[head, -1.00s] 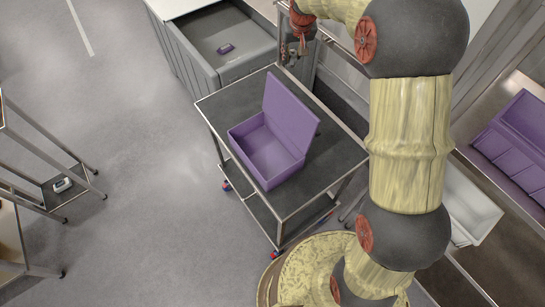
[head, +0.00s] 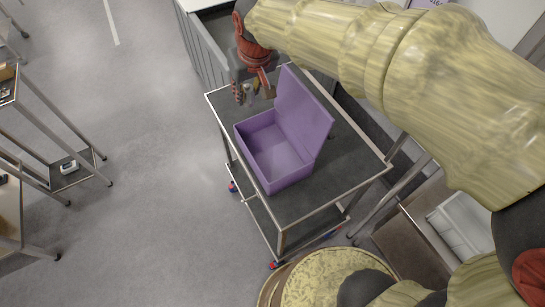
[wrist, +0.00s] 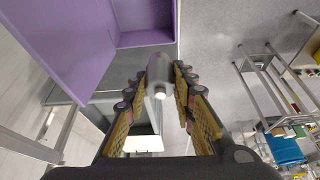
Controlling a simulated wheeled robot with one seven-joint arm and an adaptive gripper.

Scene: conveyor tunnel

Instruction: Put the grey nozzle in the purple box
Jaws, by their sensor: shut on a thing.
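The purple box (head: 268,148) stands open on the dark top of a metal cart, its lid raised on the right side. It is empty inside as far as I see. My gripper (head: 251,93) is just beyond the box's far left corner, above the cart's far edge. In the wrist view my gripper (wrist: 162,85) is shut on the grey nozzle (wrist: 160,67), a small cylinder with a pale end. The purple box (wrist: 148,38) shows there at the upper left, apart from the nozzle.
The cart (head: 345,170) has bare top to the right of the box. A grey bin unit (head: 203,45) stands behind the cart. Metal racks (head: 62,160) stand at the left. Open floor (head: 150,190) lies between them.

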